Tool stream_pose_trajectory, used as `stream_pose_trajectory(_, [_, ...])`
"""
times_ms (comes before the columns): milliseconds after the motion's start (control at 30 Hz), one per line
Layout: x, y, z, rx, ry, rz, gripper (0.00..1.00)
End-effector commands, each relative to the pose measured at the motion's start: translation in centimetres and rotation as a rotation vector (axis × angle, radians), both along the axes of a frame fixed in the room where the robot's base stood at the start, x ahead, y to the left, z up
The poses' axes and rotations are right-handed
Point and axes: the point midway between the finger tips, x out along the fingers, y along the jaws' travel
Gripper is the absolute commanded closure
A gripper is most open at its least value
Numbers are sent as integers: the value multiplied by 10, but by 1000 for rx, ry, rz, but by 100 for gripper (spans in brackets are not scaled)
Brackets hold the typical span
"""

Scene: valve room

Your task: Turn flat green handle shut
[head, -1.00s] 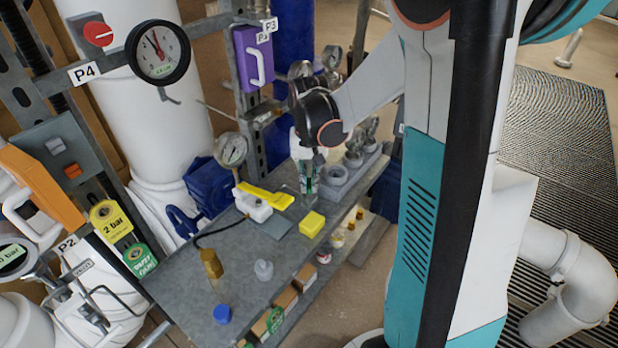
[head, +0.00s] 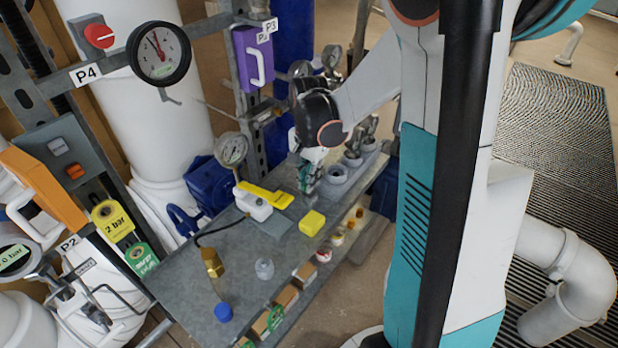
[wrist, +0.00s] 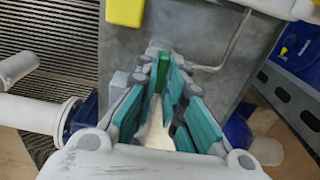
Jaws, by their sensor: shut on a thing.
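My gripper (head: 311,178) is over the far right part of the grey bench, its teal-padded fingers pointing down. In the wrist view the fingers (wrist: 166,85) are closed around a narrow, darker green piece, which looks like the flat green handle (wrist: 162,70). Only a sliver of the handle shows between the pads. A pale piece lies lower between the fingers, and I cannot tell what it is. The valve under the handle and the handle's angle are hidden by the fingers.

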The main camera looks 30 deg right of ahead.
Motion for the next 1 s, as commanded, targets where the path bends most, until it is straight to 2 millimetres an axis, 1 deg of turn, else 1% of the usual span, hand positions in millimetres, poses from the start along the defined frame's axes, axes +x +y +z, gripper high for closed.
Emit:
stream_pose_trajectory(467, [1,0,0,-1,-1,-16,100])
stream_pose_trajectory(500, [1,0,0,-1,-1,-16,88])
stream_pose_trajectory(567, [1,0,0,-1,-1,-16,74])
stream_pose_trajectory(600, [0,0,0,-1,-1,-16,70])
stream_pose_trajectory(900, [0,0,0,0,0,-15,70])
stream_pose_trajectory(1000, [0,0,4,0,0,-15,70])
